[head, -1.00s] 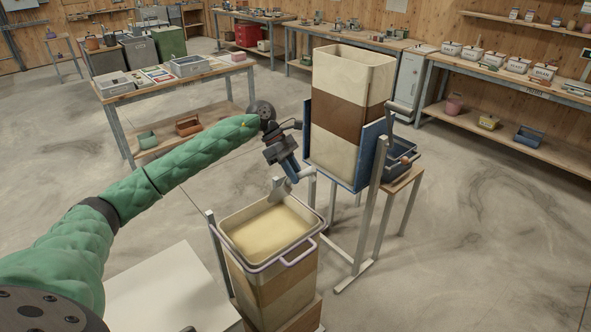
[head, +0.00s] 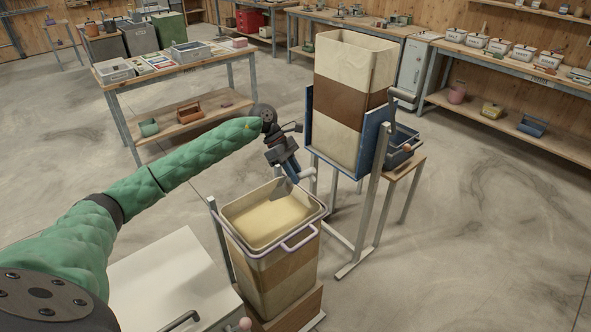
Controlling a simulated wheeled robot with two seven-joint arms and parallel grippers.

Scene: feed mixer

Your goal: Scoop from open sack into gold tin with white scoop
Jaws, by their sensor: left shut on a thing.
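An open sack (head: 285,275) with a brown band and pale yellow meal (head: 268,221) inside stands in a frame at the front centre. I cannot tell whether the scoop touches the meal. I cannot make out a gold tin. My right gripper is not in view.
A taller open sack (head: 338,107) stands in a blue holder (head: 369,153) close behind, with a lever (head: 402,95) at its right. A pale flat top (head: 165,275) lies at the lower left. Benches with bins line the back. Floor is clear at the right.

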